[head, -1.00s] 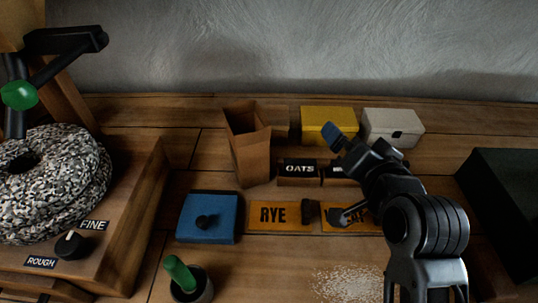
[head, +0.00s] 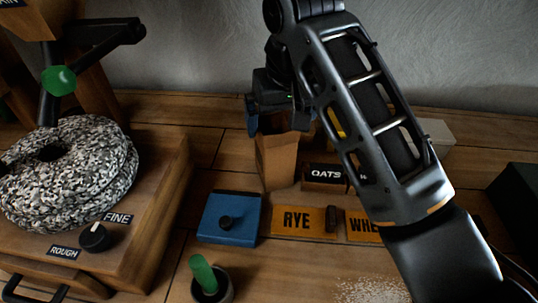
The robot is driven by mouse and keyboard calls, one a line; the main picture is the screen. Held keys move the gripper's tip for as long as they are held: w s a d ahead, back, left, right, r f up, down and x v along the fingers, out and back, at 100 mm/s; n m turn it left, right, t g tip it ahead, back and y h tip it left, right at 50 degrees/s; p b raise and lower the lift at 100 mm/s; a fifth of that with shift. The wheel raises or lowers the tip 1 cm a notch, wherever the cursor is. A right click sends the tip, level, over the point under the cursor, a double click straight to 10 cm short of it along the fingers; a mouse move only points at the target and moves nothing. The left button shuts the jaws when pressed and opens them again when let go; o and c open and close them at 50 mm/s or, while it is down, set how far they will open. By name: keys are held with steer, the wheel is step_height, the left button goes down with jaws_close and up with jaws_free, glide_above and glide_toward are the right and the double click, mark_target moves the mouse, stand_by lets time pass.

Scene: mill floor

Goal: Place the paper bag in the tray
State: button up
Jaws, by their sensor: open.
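The brown paper bag (head: 277,160) stands upright on the wooden worktop, behind the blue box. My gripper (head: 277,117) is open at the top of the bag, its blue-tipped finger at the left upper edge. The gripper hides part of the bag's mouth, and I cannot tell whether the fingers touch it. No tray is clearly recognisable; a dark box (head: 515,198) at the right edge is cut off, and its inside cannot be made out.
A blue box (head: 229,218), RYE plate (head: 297,221) and OATS block (head: 325,177) stand near the bag. A green-handled tool in a cup (head: 205,278) is in front. The mill (head: 70,180) fills the left. My arm covers much of the yellow and white boxes.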

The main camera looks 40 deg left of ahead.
steer(key=x, duration=0.7)
steer(key=shift+s+a+f+p, duration=0.1)
steer(key=shift+a+f+p, duration=0.05)
steer(key=shift+a+p, duration=0.15)
steer(key=shift+c, duration=0.3)
steer(key=c, duration=1.1)
